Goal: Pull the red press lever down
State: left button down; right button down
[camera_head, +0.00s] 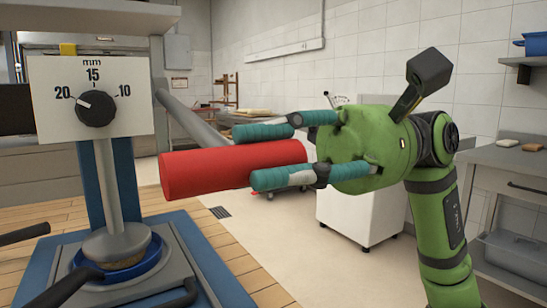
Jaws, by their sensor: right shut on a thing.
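The red press lever (215,167) is a thick red cylinder at the end of a grey bar (188,117) that slopes down from the upper left. My right gripper (250,157), green with teal fingers, comes in from the right and is shut on the red lever, one finger above it and one below. The press (118,240) stands at the left, with a white plate (90,95) carrying a black dial marked 20, 15 and 10. A round head on its grey column sits over a blue ring (137,268). My left gripper is not in view.
A white cabinet on wheels (352,215) stands behind my right gripper. A grey worktop (520,160) is at the right, with a shelf above it. Black handles (25,234) stick out at the lower left.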

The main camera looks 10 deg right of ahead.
jog(key=c, duration=1)
grip_release()
jog(key=shift+s+a+f, duration=0.1)
jog(key=shift+f, duration=0.3)
jog(key=shift+c, duration=0.2)
jog(key=shift+o, duration=0.3)
jog(key=shift+r, duration=0.1)
jog(key=shift+w+d+r, duration=0.1)
jog(key=shift+w+d, duration=0.1)
jog(key=shift+d, duration=0.1)
jog(key=v, duration=1.1)
jog(key=shift+d, duration=0.15)
jog(key=shift+r, duration=0.1)
